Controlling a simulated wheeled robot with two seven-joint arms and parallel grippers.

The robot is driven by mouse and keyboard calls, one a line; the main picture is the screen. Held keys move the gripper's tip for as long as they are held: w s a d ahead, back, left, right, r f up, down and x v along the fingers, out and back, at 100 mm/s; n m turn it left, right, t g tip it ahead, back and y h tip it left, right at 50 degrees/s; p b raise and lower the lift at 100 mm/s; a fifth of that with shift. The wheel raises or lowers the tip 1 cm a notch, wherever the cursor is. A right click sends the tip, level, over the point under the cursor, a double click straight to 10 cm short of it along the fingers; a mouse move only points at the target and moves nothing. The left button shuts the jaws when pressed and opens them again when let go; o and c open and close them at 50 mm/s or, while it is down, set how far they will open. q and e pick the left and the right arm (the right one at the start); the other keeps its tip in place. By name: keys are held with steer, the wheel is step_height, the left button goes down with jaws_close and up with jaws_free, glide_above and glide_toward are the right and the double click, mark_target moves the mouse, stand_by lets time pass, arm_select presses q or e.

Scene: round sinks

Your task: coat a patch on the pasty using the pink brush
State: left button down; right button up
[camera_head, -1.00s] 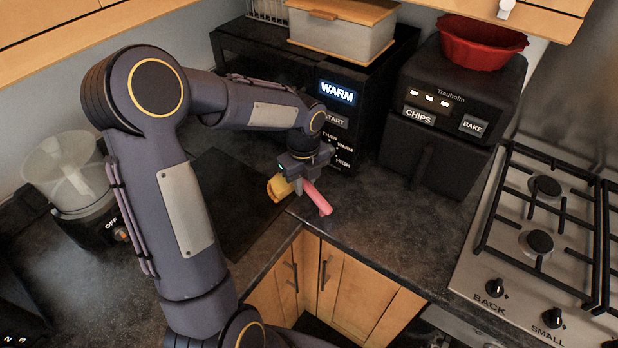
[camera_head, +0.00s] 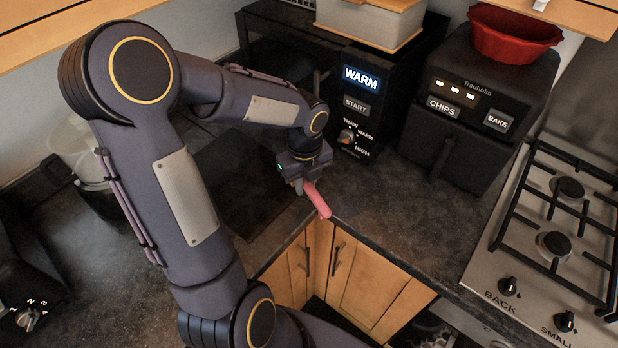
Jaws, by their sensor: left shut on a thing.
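My left gripper (camera_head: 299,184) is shut on the pink brush (camera_head: 317,201). The brush's pink handle sticks out toward the front right, over the counter's front edge by the corner. Its other end is hidden by my gripper. The pasty does not show now; a yellow-orange thing beside the gripper, perhaps the pasty, showed in the earlier view and is now hidden behind my gripper and arm. My right gripper is not in view.
A black microwave (camera_head: 357,104) stands behind the gripper, with a black air fryer (camera_head: 470,110) and red bowl (camera_head: 512,36) to its right. A gas hob (camera_head: 535,245) is at right. A dark flat panel (camera_head: 240,188) lies left of the gripper. Counter before the microwave is clear.

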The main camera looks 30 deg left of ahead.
arm_select(q)
step_height(320, 180, up, 6)
steer(key=p, duration=0.5)
steer(key=shift+p, duration=0.3)
steer(key=shift+r, duration=0.1)
steer(key=shift+r+p, duration=0.55)
steer(key=shift+r, duration=0.85)
